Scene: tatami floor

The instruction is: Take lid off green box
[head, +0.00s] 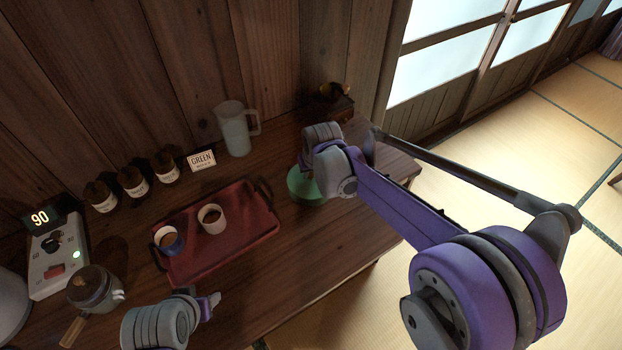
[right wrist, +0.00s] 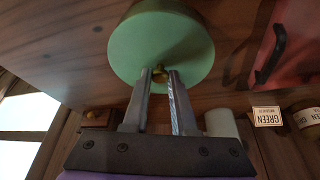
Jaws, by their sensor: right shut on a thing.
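The round green box (head: 303,188) stands on the right part of the wooden table in the head view, partly hidden by my right wrist. In the right wrist view its round green lid (right wrist: 150,45) faces the camera, with a small brass knob (right wrist: 160,75) on it. My right gripper (right wrist: 161,80) is shut on this knob, one finger on each side. I cannot tell whether the lid is seated or raised. My left gripper (head: 211,304) is low over the table's front, left of the box; its jaw opening does not show clearly.
A red tray (head: 240,243) with two cups lies left of the box. A pale pitcher (head: 234,130), a GREEN sign (head: 202,160) and several dark jars stand along the wall. A scale (head: 55,258) and a small pot (head: 92,290) are at far left. The table's right edge is near the box.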

